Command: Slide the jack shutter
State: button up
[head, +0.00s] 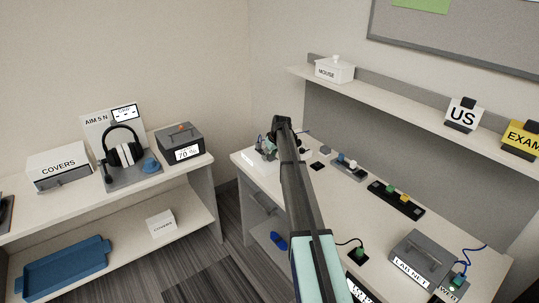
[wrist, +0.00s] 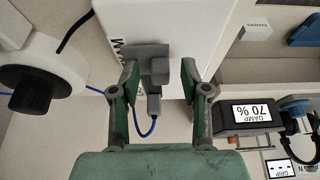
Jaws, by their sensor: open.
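A white box (wrist: 195,35) with dark lettering fills the top middle of the wrist view. On it is a grey fitting (wrist: 150,50) with a raised block, which looks like the jack shutter, though I cannot be sure. A grey plug (wrist: 154,104) with a blue cable (wrist: 148,130) sits just below the block. My gripper (wrist: 159,78) is open, with one green finger on each side of the block; I see gaps and no clear contact. In the head view my gripper (head: 267,144) is small, at the far left end of the right-hand bench, partly hidden by my arm.
The bench (head: 330,205) holds small coloured fittings along its back and a grey LAB NET box (head: 418,258) at the front right. A shelf (head: 400,98) runs above it. In the wrist view, a large white round part with a dark knob (wrist: 30,88) stands at left.

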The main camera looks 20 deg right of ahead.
aim_at(257, 164)
grip_shut()
jog(key=shift+s+a+b, duration=0.2)
jog(key=shift+a+b, duration=0.15)
jog(key=shift+a, duration=0.6)
jog(key=shift+s+a+b, duration=0.25)
jog(key=shift+a+b, duration=0.1)
jog(key=shift+a, duration=0.6)
jog(key=shift+s+a+b, duration=0.2)
jog(key=shift+a+b, duration=0.15)
jog(key=shift+a, duration=0.6)
grip_release()
jog(key=shift+a, duration=0.2)
jog(key=shift+d, duration=0.1)
jog(key=shift+s+r, duration=0.2)
jog(key=shift+r, duration=0.3)
jog(key=v, duration=1.1)
